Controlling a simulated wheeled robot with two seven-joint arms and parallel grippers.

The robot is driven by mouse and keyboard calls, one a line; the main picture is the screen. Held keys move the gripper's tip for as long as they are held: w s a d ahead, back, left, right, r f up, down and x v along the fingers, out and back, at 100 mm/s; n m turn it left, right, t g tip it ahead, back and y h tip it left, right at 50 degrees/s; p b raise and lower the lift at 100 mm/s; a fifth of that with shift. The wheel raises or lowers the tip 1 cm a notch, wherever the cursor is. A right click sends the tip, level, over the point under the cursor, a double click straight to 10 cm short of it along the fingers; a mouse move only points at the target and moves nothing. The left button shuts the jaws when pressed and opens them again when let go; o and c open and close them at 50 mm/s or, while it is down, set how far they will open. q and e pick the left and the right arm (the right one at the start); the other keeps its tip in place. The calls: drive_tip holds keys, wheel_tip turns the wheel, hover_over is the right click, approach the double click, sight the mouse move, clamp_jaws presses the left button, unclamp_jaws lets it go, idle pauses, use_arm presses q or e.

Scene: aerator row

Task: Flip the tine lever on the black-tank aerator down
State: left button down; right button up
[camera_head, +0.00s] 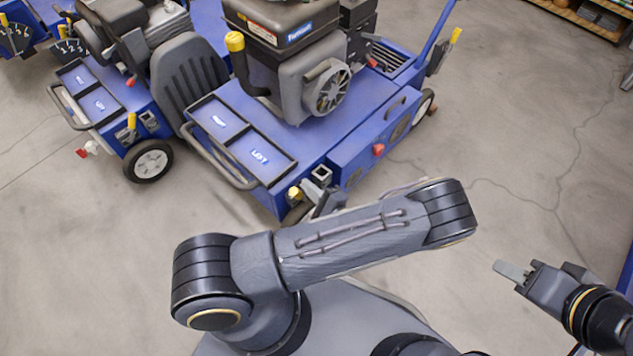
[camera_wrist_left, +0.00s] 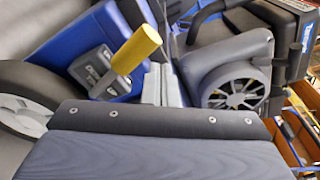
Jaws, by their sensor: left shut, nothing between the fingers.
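The black-tank aerator (camera_head: 350,140) is the nearest blue machine in the head view, with a dark tank (camera_head: 275,18) on top. A yellow-handled lever (camera_head: 295,193) shows at its near corner, partly hidden. In the left wrist view the yellow handle (camera_wrist_left: 137,50) slants up and to the right beside a dark marked plate (camera_wrist_left: 95,68). My left gripper (camera_wrist_left: 162,82) is shut and empty just right of the handle; I cannot tell whether they touch. In the head view it is mostly hidden behind my forearm. My right gripper (camera_head: 512,271) is at the right over the floor.
Another blue aerator (camera_head: 112,125) stands to the left, with its own yellow lever (camera_head: 132,121). The black-tank aerator's engine fan (camera_head: 331,91) is beyond the left gripper. Open concrete floor (camera_head: 540,130) lies to the right, with shelves (camera_head: 590,18) at the back right.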

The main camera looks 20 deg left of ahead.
sight(299, 195)
use_arm(q)
drive_tip(key=shift+s+a+f, duration=0.1)
drive_tip(key=shift+s+a, duration=0.15)
drive_tip(key=shift+s, duration=0.45)
drive_tip(key=shift+s+a+f, duration=0.1)
drive_tip(key=shift+s+a, duration=0.15)
drive_tip(key=shift+s, duration=0.4)
use_arm(e)
drive_tip(key=shift+r, duration=0.15)
use_arm(q)
drive_tip(key=shift+s, duration=0.15)
